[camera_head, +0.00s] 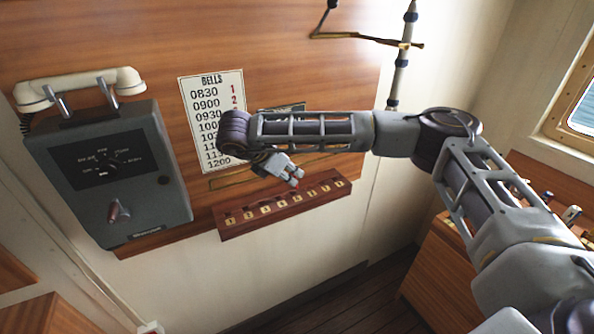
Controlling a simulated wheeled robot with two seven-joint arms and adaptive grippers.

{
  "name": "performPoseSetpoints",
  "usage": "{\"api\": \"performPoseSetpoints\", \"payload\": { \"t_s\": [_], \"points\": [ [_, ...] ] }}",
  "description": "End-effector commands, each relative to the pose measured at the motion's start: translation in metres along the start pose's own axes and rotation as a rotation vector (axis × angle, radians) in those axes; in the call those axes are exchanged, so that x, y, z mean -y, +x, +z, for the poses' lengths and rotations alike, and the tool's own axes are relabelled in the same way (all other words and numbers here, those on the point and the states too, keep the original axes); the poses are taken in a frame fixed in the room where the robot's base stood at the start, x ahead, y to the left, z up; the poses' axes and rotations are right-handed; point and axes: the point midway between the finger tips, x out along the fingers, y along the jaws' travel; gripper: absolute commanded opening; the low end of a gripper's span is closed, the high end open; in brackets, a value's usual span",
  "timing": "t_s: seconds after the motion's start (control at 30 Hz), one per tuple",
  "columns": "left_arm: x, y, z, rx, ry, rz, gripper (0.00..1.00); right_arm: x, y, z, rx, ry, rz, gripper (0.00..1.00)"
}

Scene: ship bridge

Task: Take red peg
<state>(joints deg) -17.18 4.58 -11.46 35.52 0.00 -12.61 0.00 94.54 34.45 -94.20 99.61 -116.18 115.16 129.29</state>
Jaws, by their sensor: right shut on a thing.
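My right gripper (294,178) is at the upper edge of a reddish wooden peg rack (282,208) with a row of small numbered labels. The rack is fixed on the wall below the "BELLS" board. The gripper points down and to the right. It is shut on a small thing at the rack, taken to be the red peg. The peg itself is hidden by the fingers or too small to make out. My left gripper is not in view.
A grey telephone box (105,175) with a white handset (80,88) hangs at left. The white "BELLS" board (208,110) is partly behind my right arm. A wooden console (450,265) stands at right. The wall below the rack is clear.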

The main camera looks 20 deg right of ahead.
Motion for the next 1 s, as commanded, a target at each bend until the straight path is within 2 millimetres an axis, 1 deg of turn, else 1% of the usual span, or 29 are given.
{"api": "performPoseSetpoints", "payload": {
  "t_s": [0.03, 0.37, 0.8, 1.0],
  "points": [
    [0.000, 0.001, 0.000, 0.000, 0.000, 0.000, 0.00, 0.000, -0.002, -0.003, 0.000, 0.000, 0.000, 0.06],
    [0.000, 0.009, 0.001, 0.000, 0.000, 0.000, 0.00, 0.000, -0.016, -0.011, -0.101, 0.001, 0.000, 0.06],
    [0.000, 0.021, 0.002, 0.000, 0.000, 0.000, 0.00, 0.000, -0.043, -0.026, -0.272, 0.001, 0.000, 0.06],
    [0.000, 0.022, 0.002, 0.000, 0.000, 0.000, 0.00, 0.000, -0.048, -0.028, -0.298, 0.000, -0.001, 0.06]
  ]
}}
